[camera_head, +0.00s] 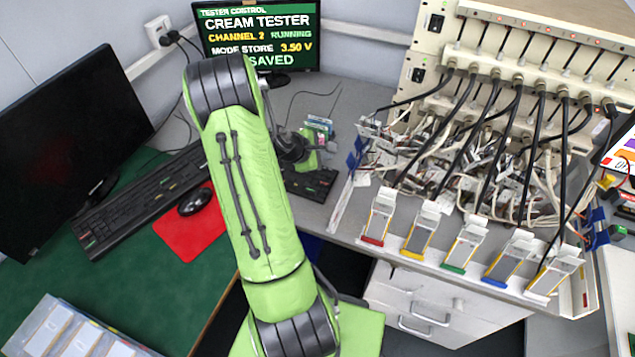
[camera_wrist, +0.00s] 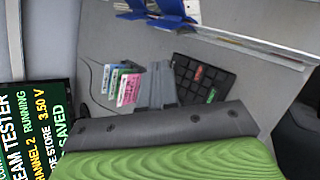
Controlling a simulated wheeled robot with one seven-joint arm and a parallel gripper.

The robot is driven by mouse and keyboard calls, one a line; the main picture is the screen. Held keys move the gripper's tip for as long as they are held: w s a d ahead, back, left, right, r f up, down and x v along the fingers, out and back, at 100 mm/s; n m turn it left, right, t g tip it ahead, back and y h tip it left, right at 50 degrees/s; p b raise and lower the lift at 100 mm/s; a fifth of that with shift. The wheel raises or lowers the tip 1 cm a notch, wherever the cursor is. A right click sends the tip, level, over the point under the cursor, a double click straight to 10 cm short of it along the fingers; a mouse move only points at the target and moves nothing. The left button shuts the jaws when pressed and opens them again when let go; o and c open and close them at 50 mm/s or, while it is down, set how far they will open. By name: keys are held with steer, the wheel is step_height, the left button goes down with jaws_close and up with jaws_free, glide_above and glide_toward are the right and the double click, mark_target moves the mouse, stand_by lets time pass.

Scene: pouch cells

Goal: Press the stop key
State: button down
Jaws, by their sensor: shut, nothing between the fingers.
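A black keypad (camera_wrist: 203,80) lies on the grey bench in the wrist view. It has a red key (camera_wrist: 198,72) and a green key (camera_wrist: 211,95); their lettering is too small to read. In the head view the keypad (camera_head: 312,184) is partly hidden by my arm. My gripper (camera_wrist: 160,72) shows as grey fingers, shut and empty, beside the keypad's left edge in the wrist view. I cannot tell whether it touches the keypad. The tester screen (camera_head: 258,35) reads channel 2 running, mode store 3.50 V, saved.
Coloured cards (camera_wrist: 127,88) stand close beside the gripper. A cell rack with several coloured holders (camera_head: 465,245) and hanging cables fills the right. A keyboard (camera_head: 140,200), a mouse (camera_head: 195,201) on a red mat and a dark monitor (camera_head: 70,140) are at left.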

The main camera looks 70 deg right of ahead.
mark_target(324, 185)
step_height(324, 185, down, 9)
steer(key=b, duration=0.7)
stand_by(1.7)
steer(key=shift+f+b, duration=0.35)
steer(key=shift+b, duration=0.1)
steer(key=shift+f, duration=0.4)
stand_by(0.3)
stand_by(0.4)
steer(key=shift+r+p, duration=0.5)
steer(key=shift+r, duration=0.35)
